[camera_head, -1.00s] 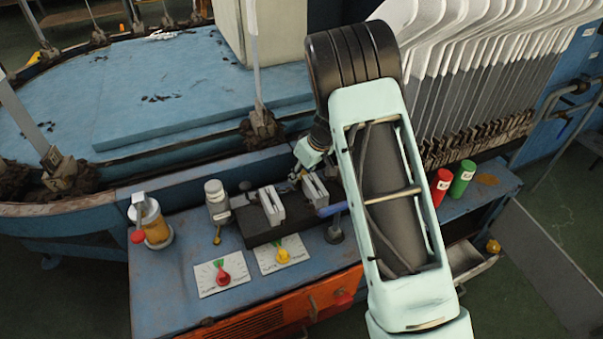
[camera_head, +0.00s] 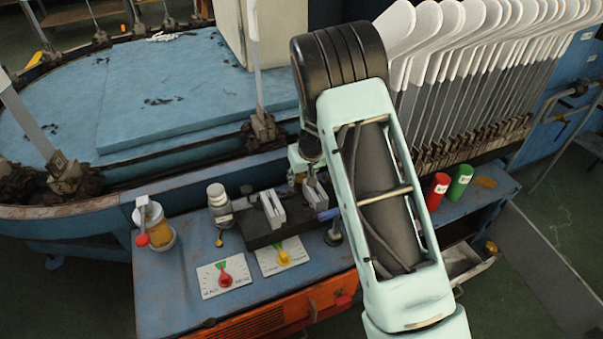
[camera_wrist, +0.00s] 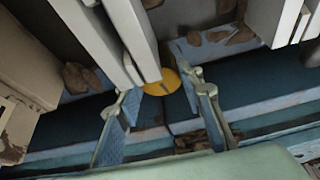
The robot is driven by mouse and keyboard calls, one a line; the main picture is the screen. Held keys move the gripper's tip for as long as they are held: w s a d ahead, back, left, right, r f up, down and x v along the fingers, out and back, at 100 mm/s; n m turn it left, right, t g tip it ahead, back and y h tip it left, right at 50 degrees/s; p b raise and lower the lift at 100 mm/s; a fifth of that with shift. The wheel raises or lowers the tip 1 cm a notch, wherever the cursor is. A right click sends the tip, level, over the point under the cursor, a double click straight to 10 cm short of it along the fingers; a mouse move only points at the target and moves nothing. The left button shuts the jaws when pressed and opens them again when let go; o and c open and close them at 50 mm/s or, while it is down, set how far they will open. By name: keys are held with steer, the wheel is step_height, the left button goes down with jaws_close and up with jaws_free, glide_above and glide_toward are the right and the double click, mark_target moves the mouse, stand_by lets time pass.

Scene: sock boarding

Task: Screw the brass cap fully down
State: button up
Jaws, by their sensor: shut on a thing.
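The brass cap (camera_wrist: 160,82) shows in the wrist view as a round yellow disc, partly covered by a pale upright plate. My gripper (camera_wrist: 163,84) has one finger on each side of the disc and is shut on it. How far down the cap sits on its thread cannot be seen. In the head view my gripper (camera_head: 300,168) is at the back edge of the blue bench, behind the right pale block, and my arm hides its fingertips and the cap.
Two pale blocks (camera_head: 273,208) stand on a dark base (camera_head: 262,236) close to my gripper. Dial plates (camera_head: 224,276), a yellow oil jar (camera_head: 154,224) and a grey bottle (camera_head: 218,203) are to the left. Red (camera_head: 437,192) and green (camera_head: 460,182) cylinders and a row of white boards (camera_head: 480,45) are to the right.

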steer(key=shift+r+m+h+p, duration=0.1)
steer(key=shift+m+h+p, duration=0.2)
steer(key=shift+m+p, duration=0.5)
steer(key=o, duration=1.2)
steer(key=shift+c, duration=0.2)
steer(key=a+v, duration=0.1)
steer(key=v, duration=1)
steer(key=shift+s+d+r, duration=0.25)
steer(key=shift+d+r, duration=0.1)
steer(key=shift+d, duration=0.1)
